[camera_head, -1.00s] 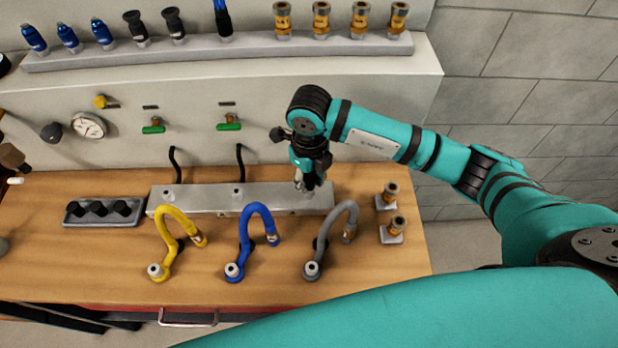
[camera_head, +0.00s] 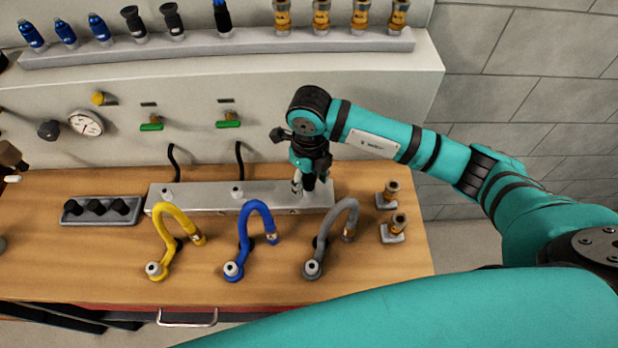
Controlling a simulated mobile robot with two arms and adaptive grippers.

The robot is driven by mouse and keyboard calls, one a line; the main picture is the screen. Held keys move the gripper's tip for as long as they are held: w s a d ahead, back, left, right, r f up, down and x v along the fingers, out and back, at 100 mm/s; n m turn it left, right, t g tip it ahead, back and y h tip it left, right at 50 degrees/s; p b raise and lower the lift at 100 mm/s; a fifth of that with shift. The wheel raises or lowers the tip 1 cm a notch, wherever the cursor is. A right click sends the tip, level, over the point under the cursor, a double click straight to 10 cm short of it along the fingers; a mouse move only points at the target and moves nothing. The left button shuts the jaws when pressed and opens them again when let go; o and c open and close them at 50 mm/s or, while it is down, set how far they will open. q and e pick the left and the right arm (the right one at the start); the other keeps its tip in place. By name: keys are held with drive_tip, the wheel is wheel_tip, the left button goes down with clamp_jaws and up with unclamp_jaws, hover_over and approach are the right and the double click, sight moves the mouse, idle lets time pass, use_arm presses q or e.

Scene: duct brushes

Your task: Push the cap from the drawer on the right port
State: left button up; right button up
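The grey manifold block (camera_head: 210,200) lies on the wooden bench. Its left port (camera_head: 167,192) and middle port (camera_head: 237,191) show bare pale fittings. My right gripper (camera_head: 309,184) points down over the right port at the block's right end. Its fingers look spread, with a dark piece, probably the black cap (camera_head: 309,184), between them at the port. The gripper covers most of the port, so how far the cap sits on it cannot be told. The drawer (camera_head: 130,309) with a metal handle is under the bench's front edge and looks shut. My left gripper is out of view.
Yellow (camera_head: 167,228), blue (camera_head: 244,230) and grey (camera_head: 324,235) hoses stand before the block. A tray (camera_head: 72,216) with black pieces lies left. Two brass fittings (camera_head: 388,195) stand right. Green valves (camera_head: 228,122) and a shelf of connectors (camera_head: 230,43) are behind.

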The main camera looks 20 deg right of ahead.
drive_tip(key=shift+r, duration=0.3)
wheel_tip(320, 180, up, 12)
drive_tip(key=shift+f, duration=0.25)
idle(0.5)
